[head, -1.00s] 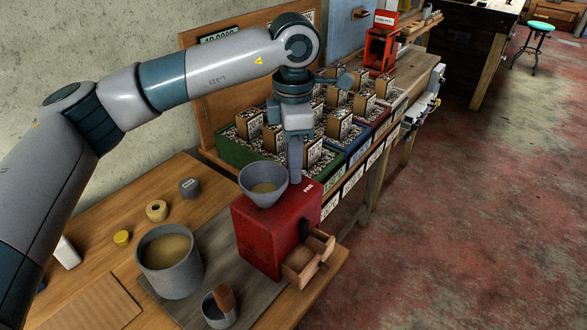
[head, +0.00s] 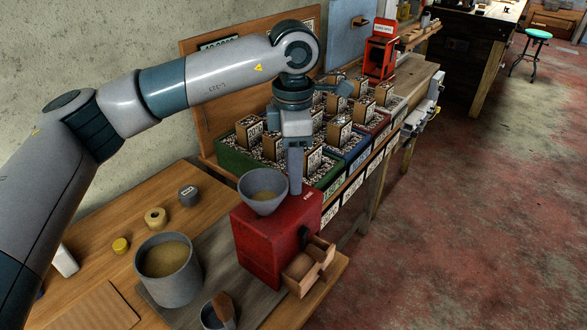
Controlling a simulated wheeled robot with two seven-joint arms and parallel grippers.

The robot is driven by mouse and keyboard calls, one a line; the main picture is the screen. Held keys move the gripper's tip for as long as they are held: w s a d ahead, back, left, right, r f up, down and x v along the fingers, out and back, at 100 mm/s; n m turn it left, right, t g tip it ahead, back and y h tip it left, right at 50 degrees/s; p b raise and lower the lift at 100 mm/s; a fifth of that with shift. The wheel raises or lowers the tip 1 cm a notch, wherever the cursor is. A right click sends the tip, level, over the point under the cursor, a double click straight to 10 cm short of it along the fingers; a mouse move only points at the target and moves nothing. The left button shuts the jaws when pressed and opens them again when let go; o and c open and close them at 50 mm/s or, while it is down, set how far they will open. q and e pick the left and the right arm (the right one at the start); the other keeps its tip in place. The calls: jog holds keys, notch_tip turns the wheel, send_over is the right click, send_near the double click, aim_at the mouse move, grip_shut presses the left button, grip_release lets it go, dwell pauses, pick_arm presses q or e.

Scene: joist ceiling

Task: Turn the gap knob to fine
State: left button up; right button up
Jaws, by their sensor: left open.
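A red grinder box (head: 268,243) stands on the bench with a grey bowl-shaped hopper (head: 263,190) on top. A wooden drawer (head: 303,275) sticks out of its front right. A small light label shows near the top right edge of the box; I cannot read it for certain. My left gripper (head: 295,188) points straight down at the top of the box, just right of the hopper, fingers at or very near the surface. The gap knob is not clearly visible; the fingers may hide it. My right gripper is not in view.
A grey tub of meal (head: 168,272), a cup with a scoop (head: 218,314), a tape roll (head: 155,217) and a small grey weight (head: 188,195) stand left of the grinder. Coloured trays with several boxes (head: 240,163) lie behind it. Open floor is at right.

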pick_arm(q)
jog(key=shift+r, duration=0.5)
notch_tip(320, 180, up, 4)
jog(key=shift+f+b, duration=0.25)
jog(key=shift+b, duration=0.05)
notch_tip(320, 180, up, 13)
jog(key=shift+b, duration=0.45)
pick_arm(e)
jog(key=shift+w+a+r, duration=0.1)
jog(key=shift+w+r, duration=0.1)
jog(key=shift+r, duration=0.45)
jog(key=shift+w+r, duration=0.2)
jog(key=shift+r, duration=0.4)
pick_arm(q)
jog(key=shift+f, duration=0.1)
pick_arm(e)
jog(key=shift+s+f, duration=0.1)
